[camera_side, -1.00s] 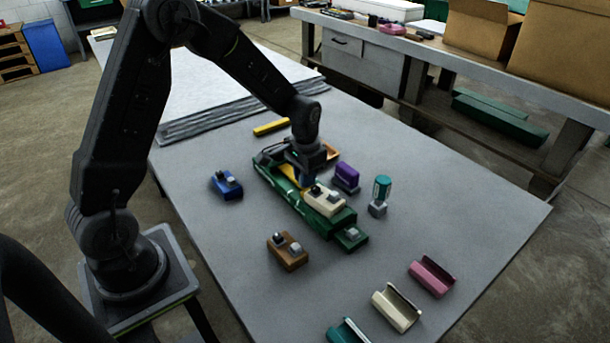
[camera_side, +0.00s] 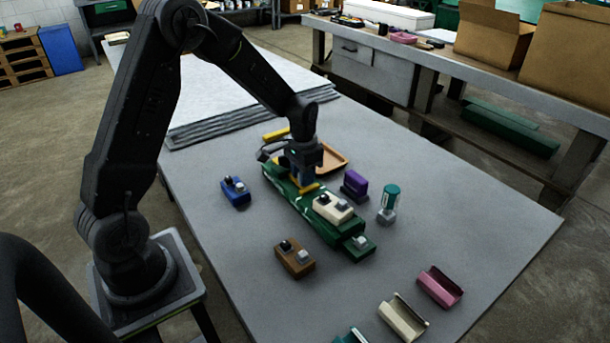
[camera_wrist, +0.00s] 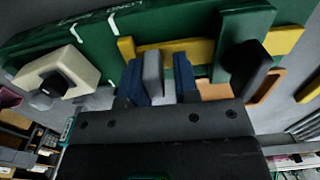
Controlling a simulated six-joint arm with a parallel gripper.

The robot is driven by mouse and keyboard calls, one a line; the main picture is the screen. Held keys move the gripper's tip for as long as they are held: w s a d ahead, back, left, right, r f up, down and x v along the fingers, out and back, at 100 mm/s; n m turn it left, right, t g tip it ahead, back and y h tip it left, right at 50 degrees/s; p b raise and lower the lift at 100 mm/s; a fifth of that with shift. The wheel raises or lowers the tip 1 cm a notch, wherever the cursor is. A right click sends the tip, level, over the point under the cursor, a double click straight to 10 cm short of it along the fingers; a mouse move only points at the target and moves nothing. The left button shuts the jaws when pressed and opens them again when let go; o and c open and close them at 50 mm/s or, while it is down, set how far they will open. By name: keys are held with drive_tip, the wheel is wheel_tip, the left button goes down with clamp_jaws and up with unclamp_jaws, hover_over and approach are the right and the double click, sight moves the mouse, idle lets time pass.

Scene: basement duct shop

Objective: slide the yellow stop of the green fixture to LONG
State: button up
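The long green fixture (camera_side: 312,217) lies on the table, and its side crosses the top of the wrist view (camera_wrist: 180,28). Its yellow stop (camera_wrist: 190,49) is a flat bar with a part reaching down toward my fingers; in the side view a bit of the stop (camera_side: 308,188) shows under my gripper. My gripper (camera_wrist: 160,72) is at the stop, its two blue fingers on either side of a grey upright piece. A gap shows between this piece and the right finger, so the gripper looks open.
A cream block with a dark knob (camera_side: 333,207) sits on the fixture's near part. Blue (camera_side: 235,191), brown (camera_side: 295,258) and purple (camera_side: 356,184) blocks, a teal-topped piece (camera_side: 389,203) and an orange tray (camera_side: 333,160) stand around it.

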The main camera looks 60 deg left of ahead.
drive_tip(key=shift+o, duration=0.2)
drive_tip(key=shift+r, duration=0.1)
wheel_tip(320, 180, up, 14)
idle(0.4)
drive_tip(key=s+d+r+t, duration=0.2)
drive_tip(key=s+d, duration=0.4)
drive_tip(key=s, duration=0.4)
drive_tip(key=s+d+r+t, duration=0.3)
drive_tip(key=s+d, duration=0.3)
drive_tip(key=s, duration=0.5)
drive_tip(key=shift+d+r+t, duration=0.3)
drive_tip(key=shift+d+r, duration=0.05)
drive_tip(key=shift+r, duration=0.25)
idle(0.4)
